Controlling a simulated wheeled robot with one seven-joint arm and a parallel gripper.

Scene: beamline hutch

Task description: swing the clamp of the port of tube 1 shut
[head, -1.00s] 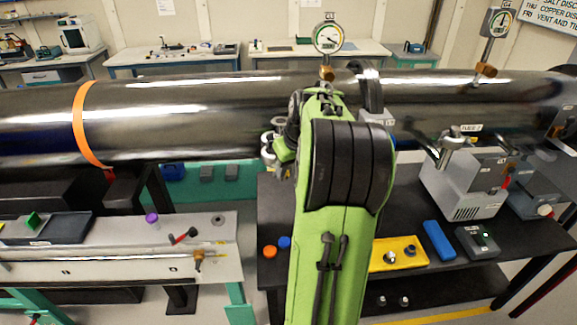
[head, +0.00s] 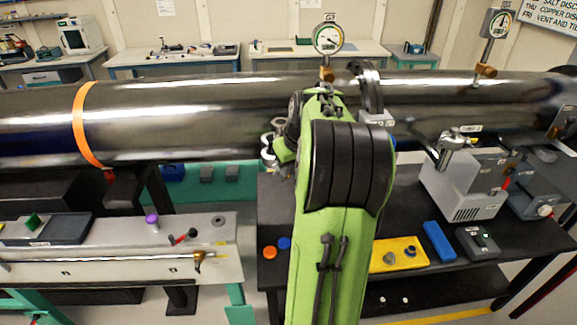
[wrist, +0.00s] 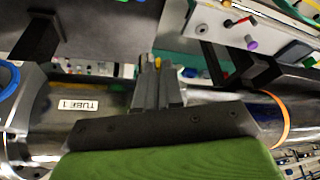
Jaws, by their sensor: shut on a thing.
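The dark tube 1 shows with its white "TUBE 1" label (wrist: 77,105) in the wrist view. Its port, a silvery ring around a blue ring (wrist: 9,82), is cut off at the left edge. In the head view a dark ring-shaped part (head: 372,88) stands at the port, just right of my green arm, and the arm hides most of the port. My gripper (wrist: 157,75) has its fingers close together in front of the tube. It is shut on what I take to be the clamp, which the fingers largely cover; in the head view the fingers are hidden.
A round gauge (head: 328,39) stands above the tube close to my arm. To the right are a silver clamp fitting (head: 453,148) and a grey box (head: 468,185). A yellow tray (head: 377,262) and a blue block (head: 438,241) lie on the black bench below.

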